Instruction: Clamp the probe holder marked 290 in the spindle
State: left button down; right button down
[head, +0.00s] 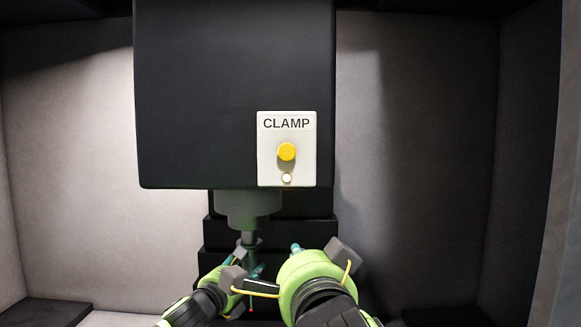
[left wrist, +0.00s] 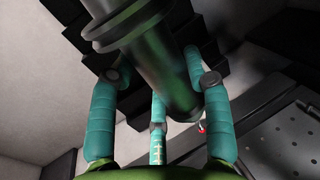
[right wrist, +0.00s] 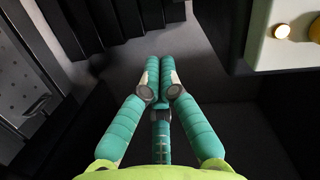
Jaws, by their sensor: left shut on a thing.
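The grey spindle nose (head: 248,207) hangs below the black machine head. A dark, flanged probe holder (head: 250,240) is upright directly beneath it, its top at the nose; whether it is fully seated I cannot tell. My left gripper (head: 249,262) is shut on the holder, whose dark cylinder (left wrist: 150,65) runs between the teal fingers in the left wrist view. A small red tip (left wrist: 201,127) shows beside the fingers. No 290 marking is readable. My right gripper (right wrist: 160,75) is empty, its fingers together, below the white CLAMP panel (head: 268,170).
The panel carries a yellow knob (head: 286,152) and a lit small lamp (head: 287,178). The black machine head (head: 200,100) fills the upper middle. Black stepped covers (head: 320,232) stand behind the spindle. Grey enclosure walls (head: 425,150) leave free room to the right.

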aim_at(285, 151)
pick_arm(q)
jog(key=shift+s+r, duration=0.1)
jog(key=shift+r, duration=0.1)
pick_arm(e)
jog(key=s+a+r+m+t+y, duration=0.1)
jog(key=s+r+t+y, duration=0.1)
jog(key=s+r, duration=0.4)
jog(key=s+r+m+t+y, duration=0.1)
jog(key=s+r+m+y, duration=0.15)
jog(key=r, duration=0.65)
jog(key=shift+n+h, duration=0.35)
jog(key=shift+n, duration=0.1)
jog(key=shift+w+a+f, duration=0.1)
jog(key=shift+w+f, duration=0.05)
jog(key=shift+w, duration=1.1)
jog(key=shift+w+f, duration=0.1)
jog(key=shift+w, duration=1.15)
pick_arm(q)
jog(key=shift+r, duration=2.15)
pick_arm(e)
jog(key=shift+w, duration=0.15)
jog(key=shift+w, duration=1.15)
